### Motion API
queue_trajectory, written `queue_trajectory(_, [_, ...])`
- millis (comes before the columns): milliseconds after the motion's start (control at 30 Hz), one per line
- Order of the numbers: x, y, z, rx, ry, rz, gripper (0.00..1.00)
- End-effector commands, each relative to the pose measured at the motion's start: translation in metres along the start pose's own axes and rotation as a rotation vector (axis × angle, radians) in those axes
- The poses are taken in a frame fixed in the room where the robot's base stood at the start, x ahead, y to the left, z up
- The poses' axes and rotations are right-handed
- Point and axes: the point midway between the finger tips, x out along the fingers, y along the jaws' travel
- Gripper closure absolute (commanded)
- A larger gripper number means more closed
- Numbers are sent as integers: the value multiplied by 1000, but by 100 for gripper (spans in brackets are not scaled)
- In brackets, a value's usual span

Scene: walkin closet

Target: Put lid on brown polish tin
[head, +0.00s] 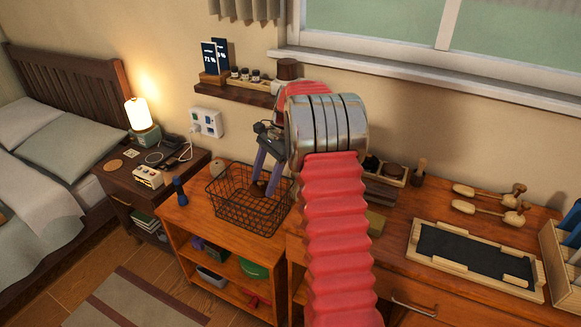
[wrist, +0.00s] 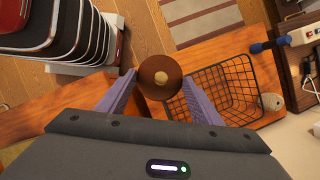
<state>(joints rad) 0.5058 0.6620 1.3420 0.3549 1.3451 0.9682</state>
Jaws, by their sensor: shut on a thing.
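My gripper (head: 263,186) is over the wire basket on the left wooden unit, with its purple fingers pointing down. In the wrist view, my gripper (wrist: 159,78) is shut on a round brown lid (wrist: 160,76) with a pale spot at its middle. The lid is between the fingertips, with the basket behind it in the picture. In the head view the fingers mostly hide the lid. A reddish-brown round tin (head: 396,170), which looks like the brown polish tin, stands in a small wooden tray on the desk, right of my arm. Its top is too small to read clearly.
The black wire basket (head: 222,209) shows below my gripper. A darker round tin (head: 371,163) and an upright brush (head: 420,170) are near the brown tin. Shoe trees (head: 490,207) and a dark framed mat (head: 475,255) occupy the desk's right. A shelf (head: 240,94) projects from the wall.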

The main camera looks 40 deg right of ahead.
Motion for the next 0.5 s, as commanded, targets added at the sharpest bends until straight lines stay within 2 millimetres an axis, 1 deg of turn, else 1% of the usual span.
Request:
queue_trajectory(33, [10, -2, 16, -98, 0, 43, 61])
queue_trajectory(100, [22, -2, 36, -234, 1, 99, 61])
queue_trajectory(267, [49, 2, 79, -551, 2, 230, 62])
queue_trajectory(500, [83, 14, 140, -1007, 2, 419, 61])
